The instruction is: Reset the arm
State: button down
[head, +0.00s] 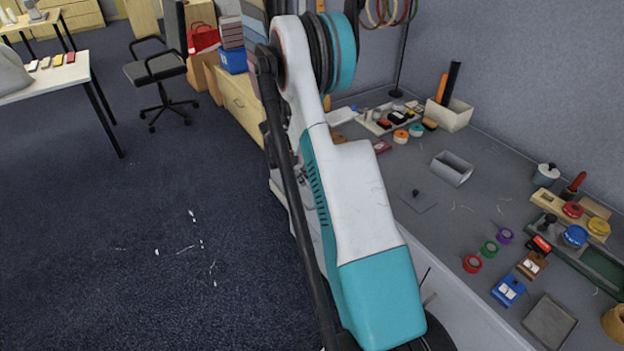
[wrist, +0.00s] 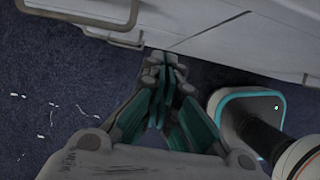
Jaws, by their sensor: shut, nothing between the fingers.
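My arm is folded upright in front of the table in the head view, and its end is out of sight there. In the wrist view my gripper (wrist: 165,78) points at the pale side of a cabinet or table front (wrist: 210,30). Its teal-padded fingers meet at the tips, shut with nothing between them. The dark carpet (wrist: 60,95) shows below and to the left of the fingers.
The long grey cloth table (head: 455,220) on the right carries a grey open box (head: 452,168), tape rolls and several small items. A black office chair (head: 158,75) and a white table (head: 45,78) stand back left. The blue carpet (head: 120,230) on the left is open, with white scraps.

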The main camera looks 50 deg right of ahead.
jog(key=p+v, duration=0.1)
jog(key=v, duration=0.5)
jog(key=shift+p, duration=0.35)
jog(key=shift+a, duration=0.1)
